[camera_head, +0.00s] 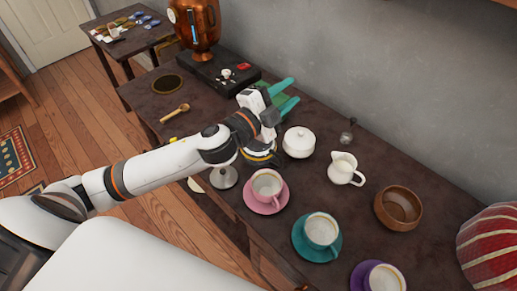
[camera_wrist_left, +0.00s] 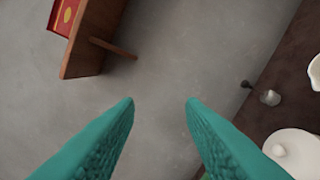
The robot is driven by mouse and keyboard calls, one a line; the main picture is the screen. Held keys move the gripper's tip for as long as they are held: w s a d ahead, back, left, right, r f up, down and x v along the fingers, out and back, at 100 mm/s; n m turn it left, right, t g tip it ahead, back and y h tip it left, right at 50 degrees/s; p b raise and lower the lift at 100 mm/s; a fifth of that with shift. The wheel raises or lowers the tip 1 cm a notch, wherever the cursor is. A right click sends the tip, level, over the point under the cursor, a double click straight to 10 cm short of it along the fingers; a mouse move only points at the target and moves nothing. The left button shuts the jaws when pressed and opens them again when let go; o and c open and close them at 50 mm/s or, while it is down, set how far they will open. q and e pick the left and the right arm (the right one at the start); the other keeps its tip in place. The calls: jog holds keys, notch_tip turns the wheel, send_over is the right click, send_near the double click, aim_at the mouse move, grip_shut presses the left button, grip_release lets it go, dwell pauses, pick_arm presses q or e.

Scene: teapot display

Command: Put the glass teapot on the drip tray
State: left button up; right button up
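My left gripper (camera_head: 295,89) is open and empty above the back of the table, its two teal fingers pointing at the wall. They also show apart in the left wrist view (camera_wrist_left: 160,101). I cannot clearly make out the glass teapot. A small clear glass object (camera_head: 347,136) with a dark knob stands near the wall, right of the gripper, and shows in the wrist view (camera_wrist_left: 270,97). A black tray (camera_head: 205,73) lies under the copper urn, left of the gripper, with small items on it; I cannot tell whether it is the drip tray. My right gripper is out of view.
A white lidded pot (camera_head: 299,143), creamer (camera_head: 343,169), wooden bowl (camera_head: 397,208) and cups on pink (camera_head: 263,205) and teal (camera_head: 300,240) saucers stand on the table. The copper urn (camera_head: 205,28) is at the back left. My forearm hides part of the table.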

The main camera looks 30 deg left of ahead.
pick_arm(q)
jog(key=s+a+f+n+g+y, duration=0.1)
jog(key=s+f+n+g+y, duration=0.3)
jog(key=f+n, duration=0.5)
jog(key=n+g+y, duration=0.2)
jog(key=n+g, duration=0.3)
jog(key=n, duration=0.1)
send_near(280, 165)
jog(key=x, duration=0.3)
jog(key=shift+a+f, duration=0.25)
jog(key=shift+a, duration=0.1)
jog(key=x, duration=0.5)
jog(key=shift+w+d, duration=0.2)
jog(key=shift+d, duration=0.2)
jog(key=shift+r, duration=0.1)
grip_shut()
